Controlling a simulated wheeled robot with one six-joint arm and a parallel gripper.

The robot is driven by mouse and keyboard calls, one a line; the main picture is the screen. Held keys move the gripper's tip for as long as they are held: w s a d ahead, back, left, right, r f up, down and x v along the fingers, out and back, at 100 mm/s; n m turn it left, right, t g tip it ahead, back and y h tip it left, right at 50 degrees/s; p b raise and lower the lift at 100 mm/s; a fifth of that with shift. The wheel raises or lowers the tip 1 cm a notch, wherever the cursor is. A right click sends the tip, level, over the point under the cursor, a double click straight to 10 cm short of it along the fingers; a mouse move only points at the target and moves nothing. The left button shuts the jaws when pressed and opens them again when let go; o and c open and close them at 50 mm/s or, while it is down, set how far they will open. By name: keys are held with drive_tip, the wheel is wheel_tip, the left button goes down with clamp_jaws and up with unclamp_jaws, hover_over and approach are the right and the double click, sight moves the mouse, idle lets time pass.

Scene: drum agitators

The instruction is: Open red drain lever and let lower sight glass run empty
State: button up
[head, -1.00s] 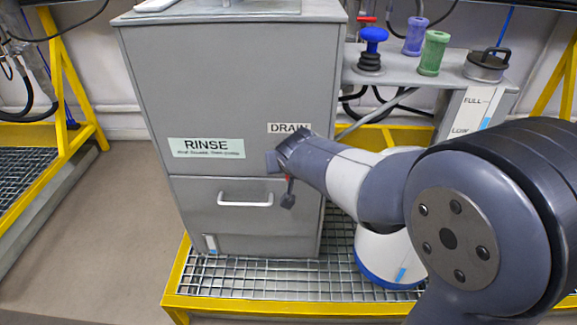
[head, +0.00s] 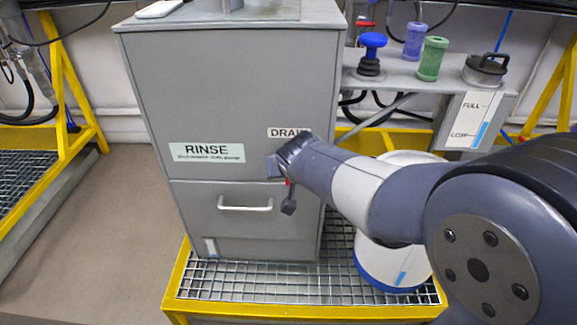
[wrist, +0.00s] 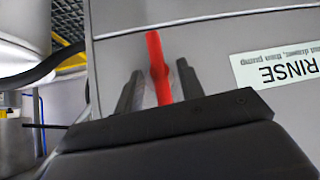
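The red drain lever (head: 288,183) is on the grey cabinet's front, below the DRAIN label (head: 278,132), mostly hidden by my gripper in the head view. In the wrist view the lever (wrist: 158,68) stands between my gripper's two dark fingers (wrist: 160,82). The fingers look apart, with narrow gaps on both sides of the lever. My gripper (head: 283,180) is at the cabinet's front face in the head view.
The RINSE cabinet (head: 255,65) has a drawer handle (head: 245,204) left of my gripper. A white bucket (head: 375,258) with a blue base stands on the yellow-edged grating (head: 250,283). A FULL/LOW gauge (head: 468,118) and shelf items are at right.

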drive_tip(key=p+v, duration=0.2)
drive_tip(key=v, duration=0.6)
drive_tip(key=shift+s+r, duration=0.2)
drive_tip(key=shift+r, duration=0.05)
drive_tip(key=b+x, duration=0.3)
drive_tip(key=x, duration=0.8)
drive_tip(key=shift+s, duration=0.1)
